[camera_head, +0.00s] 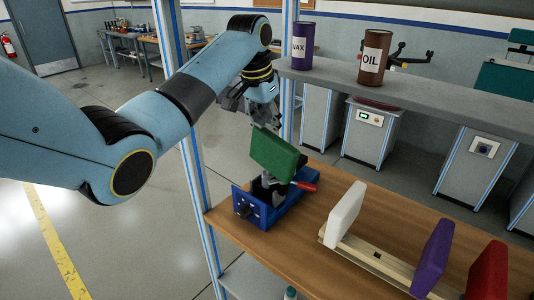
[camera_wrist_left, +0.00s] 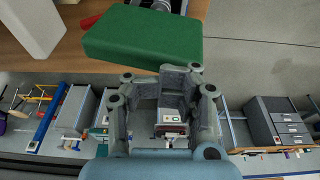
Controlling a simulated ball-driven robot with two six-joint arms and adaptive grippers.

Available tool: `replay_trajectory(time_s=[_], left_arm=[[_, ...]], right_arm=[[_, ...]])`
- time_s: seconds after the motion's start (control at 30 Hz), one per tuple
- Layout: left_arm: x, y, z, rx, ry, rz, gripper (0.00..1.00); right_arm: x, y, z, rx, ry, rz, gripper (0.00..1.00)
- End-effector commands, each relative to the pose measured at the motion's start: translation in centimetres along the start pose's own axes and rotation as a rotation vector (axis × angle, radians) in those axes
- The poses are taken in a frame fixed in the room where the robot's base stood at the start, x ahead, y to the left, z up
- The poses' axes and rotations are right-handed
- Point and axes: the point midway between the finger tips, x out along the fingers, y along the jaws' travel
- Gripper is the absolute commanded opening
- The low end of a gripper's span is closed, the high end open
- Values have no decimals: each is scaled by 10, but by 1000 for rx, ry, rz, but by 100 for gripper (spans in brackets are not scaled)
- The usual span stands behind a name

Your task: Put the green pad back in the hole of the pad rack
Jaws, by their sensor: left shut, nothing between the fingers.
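The green pad (camera_head: 272,155) sits tilted on top of a blue fixture (camera_head: 285,215) with a dark clamp part and a red handle. The pad also fills the upper middle of the left wrist view (camera_wrist_left: 145,38). The pad rack (camera_head: 345,252) is a pale wooden rail on the table, with a dark square hole (camera_head: 376,254) between the white pad (camera_head: 343,215) and the purple pad (camera_head: 433,258). My left gripper (camera_head: 262,122) is just above the green pad, shut and empty; I cannot tell whether it touches the pad. My right gripper is not in view.
A red pad (camera_head: 487,272) stands at the rack's right end. A grey shelf (camera_head: 420,102) above the table holds a purple can (camera_head: 302,46) and a brown oil can (camera_head: 374,57). A blue-striped post (camera_head: 190,140) stands beside my left arm. Bare tabletop (camera_head: 320,180) lies behind the rack.

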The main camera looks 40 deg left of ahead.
Motion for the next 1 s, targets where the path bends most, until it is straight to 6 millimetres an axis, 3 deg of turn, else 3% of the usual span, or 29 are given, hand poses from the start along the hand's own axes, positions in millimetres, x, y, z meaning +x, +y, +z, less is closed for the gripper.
replay_trajectory(time_s=[0.27, 0.7, 1.0], left_arm=[[-3, 0, -1, 0, 2, -1, 0], [-37, 0, -10, 0, 4, -1, 0], [-39, 0, -10, 0, 2, -1, 0]], right_arm=[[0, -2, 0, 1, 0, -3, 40], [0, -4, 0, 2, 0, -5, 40], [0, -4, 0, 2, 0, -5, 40]])
